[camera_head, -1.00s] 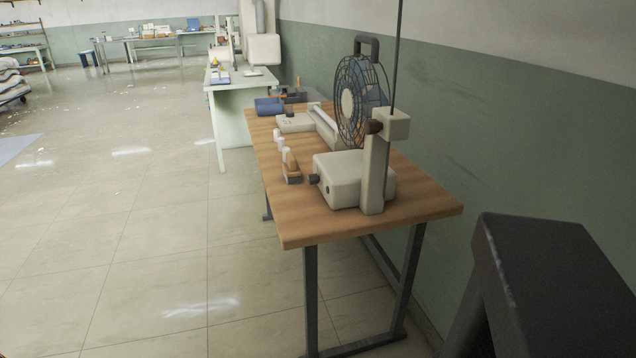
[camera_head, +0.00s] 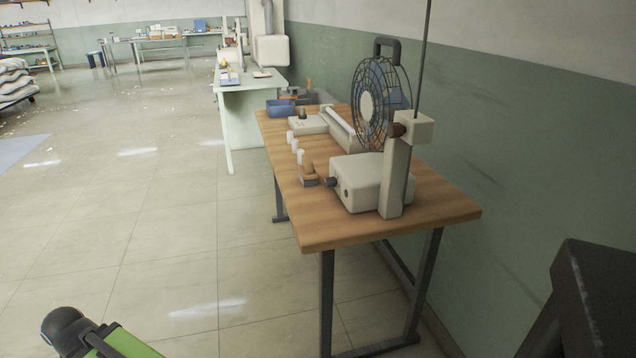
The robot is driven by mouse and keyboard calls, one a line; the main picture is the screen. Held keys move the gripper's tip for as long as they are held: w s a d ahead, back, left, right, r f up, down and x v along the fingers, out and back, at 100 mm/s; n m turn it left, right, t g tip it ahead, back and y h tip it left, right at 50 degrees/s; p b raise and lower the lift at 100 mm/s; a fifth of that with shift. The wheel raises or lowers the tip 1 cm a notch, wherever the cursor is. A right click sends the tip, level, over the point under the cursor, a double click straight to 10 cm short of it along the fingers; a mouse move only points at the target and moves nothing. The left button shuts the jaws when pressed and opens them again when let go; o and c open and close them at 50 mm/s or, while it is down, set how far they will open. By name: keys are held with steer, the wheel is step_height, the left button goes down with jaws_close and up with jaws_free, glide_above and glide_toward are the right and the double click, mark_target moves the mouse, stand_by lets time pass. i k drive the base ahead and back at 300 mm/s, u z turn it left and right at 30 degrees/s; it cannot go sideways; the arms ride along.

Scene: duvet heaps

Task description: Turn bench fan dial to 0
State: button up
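The bench fan (camera_head: 372,104) stands at the back right of the wooden bench (camera_head: 440,208), by the wall. It has a round wire cage and a dark handle on top. I cannot make out its dial or the dial's setting from here. A black rounded part and a green part at the bottom left look like my own arm. My gripper's fingers are not in view, and nothing of mine touches the bench.
A cream machine with a post (camera_head: 392,180) stands at the bench's near end, partly in front of the fan. A blue bin (camera_head: 281,108) and several small white items line the far and left side. A dark object (camera_head: 600,290) fills the bottom right corner. The floor left of the bench is clear.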

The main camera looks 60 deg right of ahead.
mark_target(331, 182)
steer(key=u, duration=0.05)
steer(key=i, duration=0.95)
steer(key=z, duration=0.05)
